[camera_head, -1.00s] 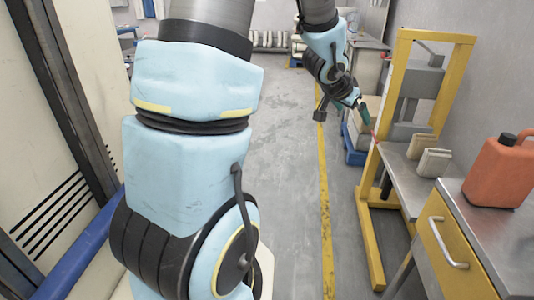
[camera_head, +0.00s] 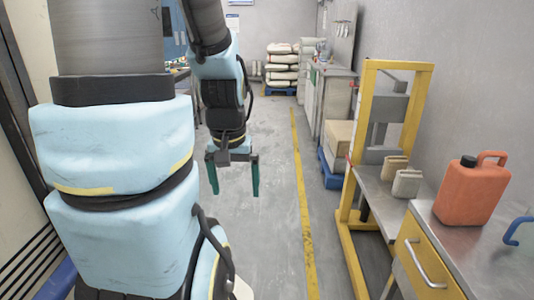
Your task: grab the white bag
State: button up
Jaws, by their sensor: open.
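Two small bags stand side by side on the metal shelf of the yellow-framed machine, right of centre. The nearer one is the off-white bag (camera_head: 407,184); the other is a tan bag (camera_head: 394,168) just behind it and to its left. My gripper (camera_head: 234,191) hangs over the floor left of the yellow line. Its two green fingers point down, spread wide with nothing between them. It is well to the left of both bags and touches neither.
The yellow-framed machine (camera_head: 354,165) holds the shelf. An orange canister (camera_head: 472,192) stands on the steel-topped bench (camera_head: 440,225) at the right. Cartons (camera_head: 339,143) sit on a blue pallet behind the machine. Stacked white sacks (camera_head: 282,67) are at the back. The middle floor is clear.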

aim_at(406, 185)
jog(key=i+l, duration=0.4)
jog(key=i, duration=0.15)
jog(key=i+l, duration=0.4)
jog(key=i, duration=0.15)
jog(key=i+l, duration=0.35)
jog(key=i, duration=0.2)
